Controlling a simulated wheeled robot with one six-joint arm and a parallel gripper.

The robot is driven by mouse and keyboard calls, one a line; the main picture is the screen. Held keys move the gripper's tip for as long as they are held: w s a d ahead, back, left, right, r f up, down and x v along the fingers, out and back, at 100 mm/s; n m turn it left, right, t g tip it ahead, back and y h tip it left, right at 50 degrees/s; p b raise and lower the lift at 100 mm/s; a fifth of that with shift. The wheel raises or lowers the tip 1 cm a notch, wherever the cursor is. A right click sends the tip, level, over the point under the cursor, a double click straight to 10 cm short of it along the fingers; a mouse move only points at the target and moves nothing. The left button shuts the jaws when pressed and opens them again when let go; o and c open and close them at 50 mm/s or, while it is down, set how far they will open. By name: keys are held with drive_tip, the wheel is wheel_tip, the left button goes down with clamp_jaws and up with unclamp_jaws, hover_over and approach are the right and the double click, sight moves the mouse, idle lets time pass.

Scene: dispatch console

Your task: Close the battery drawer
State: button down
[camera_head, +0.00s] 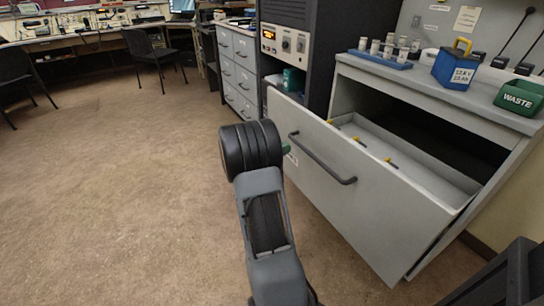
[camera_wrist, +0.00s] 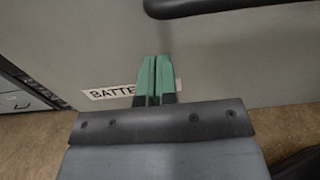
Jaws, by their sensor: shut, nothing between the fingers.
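The battery drawer (camera_head: 345,205) is a wide grey drawer, pulled well out of its cabinet in the head view. Its front has a dark bar handle (camera_head: 322,160), which also shows at the top of the wrist view (camera_wrist: 205,7). In the wrist view a white label (camera_wrist: 108,92) on the drawer front reads "BATTE", the rest hidden by my fingers. My gripper (camera_wrist: 157,68) has green fingertips pressed together with nothing between them. It is in front of the drawer front, below the handle; I cannot tell if it touches. In the head view my arm mostly hides the gripper (camera_head: 286,149).
On the cabinet top (camera_head: 440,92) stand a blue battery (camera_head: 456,66), a green waste bin (camera_head: 520,97) and a blue tray (camera_head: 380,60) with several small cylinders. A dark rack and grey drawer units (camera_head: 237,70) are behind.

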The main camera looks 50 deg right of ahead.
drive_tip(key=x, duration=0.3)
drive_tip(key=shift+b, duration=0.35)
